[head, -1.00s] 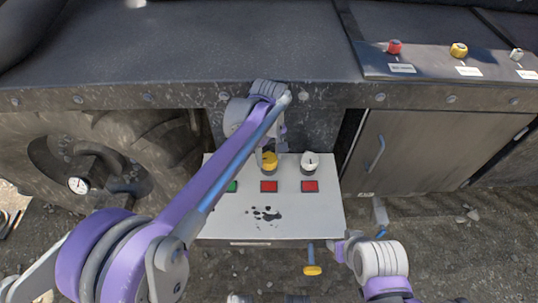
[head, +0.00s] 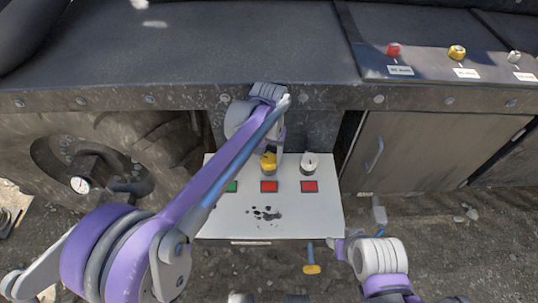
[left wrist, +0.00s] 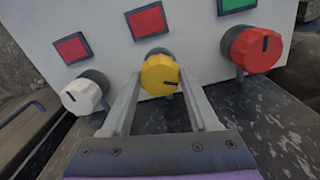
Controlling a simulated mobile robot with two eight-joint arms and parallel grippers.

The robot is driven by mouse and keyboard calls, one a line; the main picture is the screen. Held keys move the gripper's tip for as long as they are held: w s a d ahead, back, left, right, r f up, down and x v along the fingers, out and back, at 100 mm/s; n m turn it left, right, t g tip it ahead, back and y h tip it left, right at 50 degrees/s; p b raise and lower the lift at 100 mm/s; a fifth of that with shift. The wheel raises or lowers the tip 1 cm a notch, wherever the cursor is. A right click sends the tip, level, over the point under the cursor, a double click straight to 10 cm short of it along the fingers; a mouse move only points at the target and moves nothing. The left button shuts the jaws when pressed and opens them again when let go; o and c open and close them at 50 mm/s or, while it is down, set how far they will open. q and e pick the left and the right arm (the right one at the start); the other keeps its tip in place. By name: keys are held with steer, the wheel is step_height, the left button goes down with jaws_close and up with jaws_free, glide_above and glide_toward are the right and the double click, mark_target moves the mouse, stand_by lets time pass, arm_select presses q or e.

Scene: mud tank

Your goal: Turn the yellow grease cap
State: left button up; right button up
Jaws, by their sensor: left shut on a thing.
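The yellow cap (head: 268,161) is a round knob with a dark mark on its face, at the back of a pale panel between other knobs. It also shows in the left wrist view (left wrist: 160,75), its mark pointing right and slightly down. My left gripper (left wrist: 158,82) is shut on it, one finger at each side. In the head view, my left forearm and wrist hide part of the area around the cap. My right arm is at the lower right; whether its gripper (head: 379,214) is open or shut is unclear.
Beside the cap are a white knob (head: 309,162) and a red knob (left wrist: 256,48), the red one hidden in the head view. Red and green squares line the pale panel (head: 300,220). Another red, yellow (head: 457,52) and white knob row stands on the dark ledge. A wheel is at left.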

arm_select(q)
steer(key=m, duration=0.5)
steer(key=shift+w+r+m, duration=0.1)
steer(key=shift+m, duration=0.2)
steer(key=m, duration=0.5)
steer(key=shift+p, duration=0.35)
steer(key=shift+m, duration=0.3)
steer(key=o, duration=1.4)
steer(key=shift+c, duration=0.2)
